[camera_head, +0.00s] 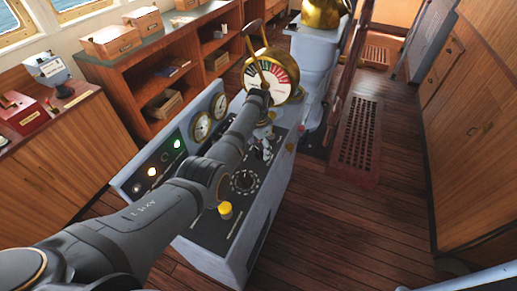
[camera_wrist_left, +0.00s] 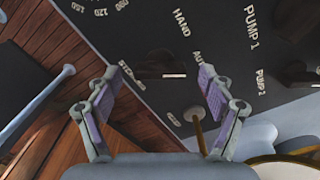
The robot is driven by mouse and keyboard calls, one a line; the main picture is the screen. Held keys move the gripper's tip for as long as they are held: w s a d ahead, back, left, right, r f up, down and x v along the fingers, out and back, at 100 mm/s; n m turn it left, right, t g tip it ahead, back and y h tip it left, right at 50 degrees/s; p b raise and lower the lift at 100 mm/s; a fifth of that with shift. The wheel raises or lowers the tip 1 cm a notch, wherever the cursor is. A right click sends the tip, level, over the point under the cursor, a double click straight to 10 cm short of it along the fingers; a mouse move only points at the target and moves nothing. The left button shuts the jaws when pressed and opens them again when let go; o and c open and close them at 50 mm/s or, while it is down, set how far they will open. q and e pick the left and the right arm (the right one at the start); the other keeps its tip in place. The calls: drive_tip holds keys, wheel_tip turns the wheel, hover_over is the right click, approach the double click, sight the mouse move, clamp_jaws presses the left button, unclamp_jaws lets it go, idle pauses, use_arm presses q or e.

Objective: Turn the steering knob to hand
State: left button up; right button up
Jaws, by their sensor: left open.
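The dark sloped console panel (camera_head: 207,225) is in the middle of the head view. In the left wrist view, a black knob (camera_wrist_left: 160,64) sits on the panel beside the HAND and AUTO labels. My left gripper (camera_head: 266,149) is over the panel, small and partly hidden by my arm in the head view. In the left wrist view my left gripper (camera_wrist_left: 160,85) is open, with its two fingers apart on either side of the knob and nothing held. I cannot tell whether they touch it. My right gripper is not in view.
A round dial (camera_head: 243,182) and a yellow button (camera_head: 225,210) are on the panel near my arm. A brass telegraph (camera_head: 271,76) with an upright lever stands behind. More dark knobs (camera_wrist_left: 298,76) lie by the PUMP labels.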

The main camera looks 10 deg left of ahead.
use_arm(q)
drive_tip(key=shift+f, duration=0.75)
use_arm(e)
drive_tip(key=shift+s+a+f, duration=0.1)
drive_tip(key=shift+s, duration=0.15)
use_arm(q)
drive_tip(key=c, duration=1.1)
drive_tip(key=shift+c, duration=0.2)
